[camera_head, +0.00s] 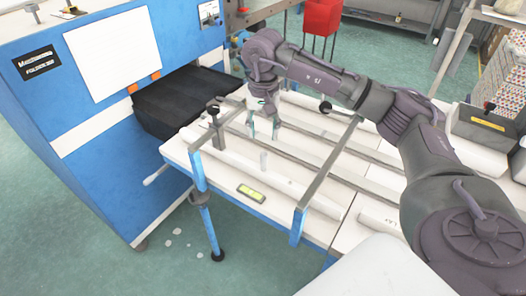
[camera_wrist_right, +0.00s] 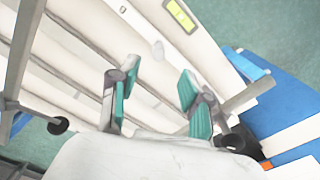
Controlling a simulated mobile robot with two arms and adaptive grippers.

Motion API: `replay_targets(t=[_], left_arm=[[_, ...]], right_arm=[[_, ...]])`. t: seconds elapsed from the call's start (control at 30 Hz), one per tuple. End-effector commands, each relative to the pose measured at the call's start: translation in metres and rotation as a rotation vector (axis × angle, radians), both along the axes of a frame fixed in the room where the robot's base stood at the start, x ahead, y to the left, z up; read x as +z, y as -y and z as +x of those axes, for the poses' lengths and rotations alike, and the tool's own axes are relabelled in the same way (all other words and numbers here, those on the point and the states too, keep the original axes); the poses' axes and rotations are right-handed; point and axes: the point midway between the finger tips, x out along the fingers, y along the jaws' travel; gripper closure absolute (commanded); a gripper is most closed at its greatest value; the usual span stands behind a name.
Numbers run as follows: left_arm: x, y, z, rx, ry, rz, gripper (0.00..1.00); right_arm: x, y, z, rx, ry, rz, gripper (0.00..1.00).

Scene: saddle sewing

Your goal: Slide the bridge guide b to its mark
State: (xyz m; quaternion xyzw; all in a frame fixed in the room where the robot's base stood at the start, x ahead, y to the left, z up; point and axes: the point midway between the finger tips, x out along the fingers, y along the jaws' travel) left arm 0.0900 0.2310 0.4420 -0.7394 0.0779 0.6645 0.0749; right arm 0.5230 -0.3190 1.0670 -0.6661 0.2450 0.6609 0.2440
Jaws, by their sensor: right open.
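Two grey bridge guides with blue end legs cross the white table, and I cannot tell which one is b. The left bridge guide (camera_head: 207,143) stands near the blue machine. The right bridge guide (camera_head: 327,176) stands farther along the rails. Both also show in the wrist view, one at the right (camera_wrist_right: 241,98) and one at the left (camera_wrist_right: 19,55). My right gripper (camera_head: 265,125) is above the rails between them, nearer the left one. Its teal fingers (camera_wrist_right: 158,95) are apart with nothing between them. My left gripper is out of view.
Black knobs stick up at the left guide (camera_head: 213,111) and the right guide (camera_head: 325,107). A yellow-green level (camera_head: 251,193) lies at the table's front edge. The blue machine (camera_head: 80,150) with a black folded outlet (camera_head: 182,100) bounds the left. Long rails (camera_head: 310,148) run along the table.

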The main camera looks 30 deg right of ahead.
Motion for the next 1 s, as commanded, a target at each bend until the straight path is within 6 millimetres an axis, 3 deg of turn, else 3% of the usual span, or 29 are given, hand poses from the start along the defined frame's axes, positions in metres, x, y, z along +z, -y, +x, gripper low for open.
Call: replay_targets(t=[0.1,0.2,0.5,0.63,0.9,1.0], left_arm=[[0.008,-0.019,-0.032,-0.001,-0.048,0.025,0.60],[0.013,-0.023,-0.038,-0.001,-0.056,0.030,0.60],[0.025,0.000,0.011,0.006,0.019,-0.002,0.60],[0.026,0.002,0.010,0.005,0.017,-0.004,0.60],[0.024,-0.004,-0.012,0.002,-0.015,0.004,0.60],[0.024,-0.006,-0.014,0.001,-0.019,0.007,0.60]], right_arm=[[-0.026,0.000,-0.001,-0.002,-0.006,0.000,0.52],[-0.048,0.000,-0.001,-0.002,-0.006,0.001,0.52],[-0.091,0.000,0.000,-0.002,-0.002,0.002,0.52],[-0.098,0.000,0.000,-0.002,0.001,0.002,0.52],[-0.099,0.000,0.000,-0.002,0.001,0.002,0.52],[-0.099,0.000,0.000,-0.002,0.001,0.002,0.69]])
